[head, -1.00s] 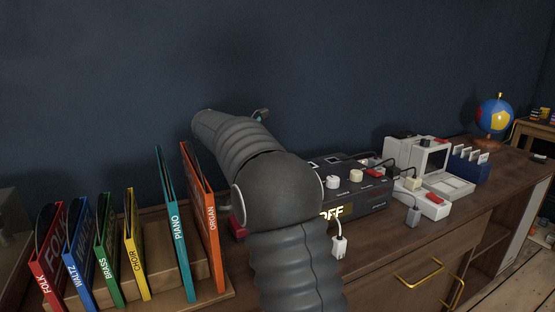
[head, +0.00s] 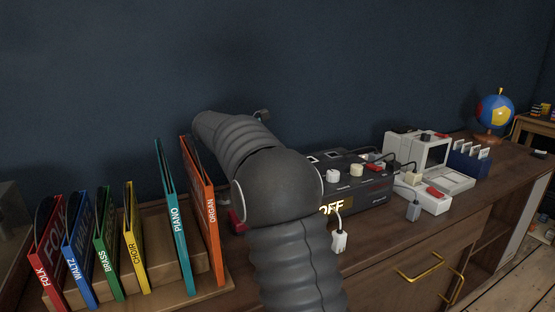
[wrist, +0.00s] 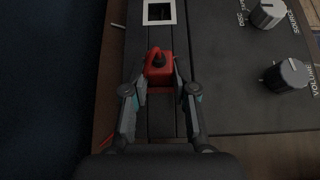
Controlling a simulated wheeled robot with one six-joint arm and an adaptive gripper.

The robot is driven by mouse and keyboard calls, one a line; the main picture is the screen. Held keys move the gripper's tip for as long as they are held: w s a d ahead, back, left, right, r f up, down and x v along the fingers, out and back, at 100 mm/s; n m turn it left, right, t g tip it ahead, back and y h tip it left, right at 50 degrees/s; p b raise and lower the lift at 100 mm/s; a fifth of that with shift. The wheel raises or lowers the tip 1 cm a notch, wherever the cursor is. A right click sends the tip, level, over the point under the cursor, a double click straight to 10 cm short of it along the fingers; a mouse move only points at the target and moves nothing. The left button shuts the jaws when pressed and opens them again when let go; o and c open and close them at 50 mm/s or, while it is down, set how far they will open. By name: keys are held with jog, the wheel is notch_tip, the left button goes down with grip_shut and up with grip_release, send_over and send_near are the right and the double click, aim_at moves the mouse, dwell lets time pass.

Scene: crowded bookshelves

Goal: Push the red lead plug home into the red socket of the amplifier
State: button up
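A white-framed socket (wrist: 159,12) lies just beyond the plug. No red socket shows clearly; whatever is under the plug is hidden. In the head view the amplifier (head: 372,193) stands right of my arm with "OFF" lit on its front. My gripper is hidden behind my arm there.
Colored folders, including the orange ORGAN folder (head: 205,205), stand left of my arm. A white plug (head: 339,242) hangs at the amplifier's front. Knobs (wrist: 287,75) rise right of my gripper. A white device (head: 425,160) and a globe (head: 494,115) stand farther right.

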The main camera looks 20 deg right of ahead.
jog(key=o, duration=0.4)
jog(key=shift+f, duration=0.1)
jog(key=shift+c, duration=0.2)
notch_tip(320, 180, up, 10)
dwell(1.0)
